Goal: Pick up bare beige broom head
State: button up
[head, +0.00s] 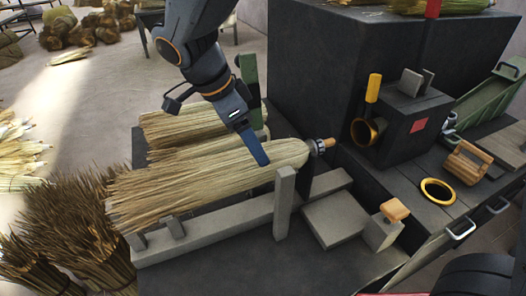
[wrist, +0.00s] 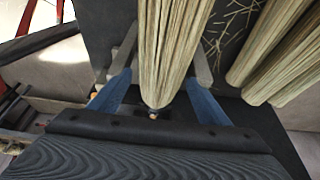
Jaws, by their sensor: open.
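A bare beige broom head (head: 190,180) lies across a grey rack, its bristles fanning to the left. Its narrow end points right, at a small fitting with a wooden tip. My gripper (head: 256,152) is over its narrow part, with one blue finger seen on the near side; the other finger is hidden. In the wrist view my open gripper (wrist: 158,88) has a blue finger on each side of the broom head (wrist: 172,45), with gaps visible. A second beige broom head (head: 185,122) lies just behind; bundles also show at right in the wrist view (wrist: 270,50).
A grey upright post (head: 285,200) stands close in front of the broom head's narrow end. A dark machine block (head: 400,120) with a brass ring stands to the right. Brown bristle bundles (head: 65,225) are on the floor at left.

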jog(key=shift+w+f, duration=0.15)
jog(key=shift+w, duration=0.15)
jog(key=shift+d+f, duration=0.2)
jog(key=shift+f, duration=0.1)
jog(key=shift+p+x, duration=0.8)
jog(key=shift+x, duration=2.6)
jog(key=shift+a, duration=0.1)
jog(key=c, duration=1.1)
